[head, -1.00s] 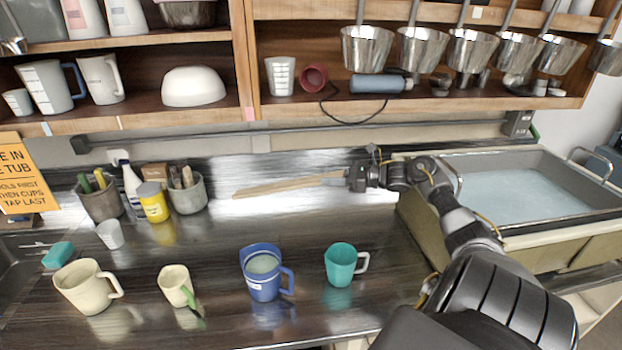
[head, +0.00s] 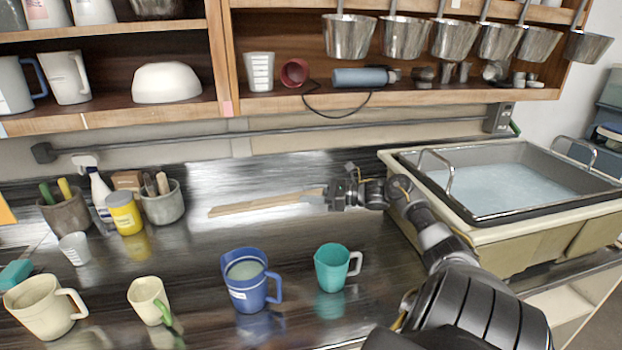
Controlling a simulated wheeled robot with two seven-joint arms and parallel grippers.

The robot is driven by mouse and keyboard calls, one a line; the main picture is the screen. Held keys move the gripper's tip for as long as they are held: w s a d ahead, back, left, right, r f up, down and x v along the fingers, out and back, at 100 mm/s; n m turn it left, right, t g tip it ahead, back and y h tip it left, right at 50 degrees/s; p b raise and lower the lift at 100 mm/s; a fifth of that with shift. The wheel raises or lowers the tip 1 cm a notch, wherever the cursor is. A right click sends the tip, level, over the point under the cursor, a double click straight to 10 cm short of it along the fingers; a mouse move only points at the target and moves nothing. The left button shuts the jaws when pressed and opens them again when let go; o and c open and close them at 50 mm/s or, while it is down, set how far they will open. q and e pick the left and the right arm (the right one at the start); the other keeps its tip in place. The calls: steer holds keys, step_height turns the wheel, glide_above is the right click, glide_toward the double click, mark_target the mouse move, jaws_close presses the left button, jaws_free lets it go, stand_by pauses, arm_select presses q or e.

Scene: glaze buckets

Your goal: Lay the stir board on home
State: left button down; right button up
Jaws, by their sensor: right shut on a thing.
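The stir board (head: 262,204) is a long, flat piece of pale wood at the back of the steel counter. It lies roughly level, pointing left from my right gripper (head: 328,195). My right gripper is shut on the board's right end. Whether the board touches the counter or is held just above it, I cannot tell. No marked home spot for it can be made out. My left gripper is not in view.
A blue jug (head: 250,281), a teal mug (head: 333,268) and two cream mugs (head: 45,306) (head: 150,300) stand along the front. Grey tool pots (head: 163,205) and a yellow jar (head: 125,213) stand left of the board. A water tub (head: 510,185) is at right.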

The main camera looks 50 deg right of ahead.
steer(key=shift+f+b, duration=0.5)
steer(key=shift+f, duration=0.6)
step_height(320, 180, down, 7)
steer(key=b, duration=0.6)
steer(key=o, duration=1.4)
steer(key=shift+f, duration=0.1)
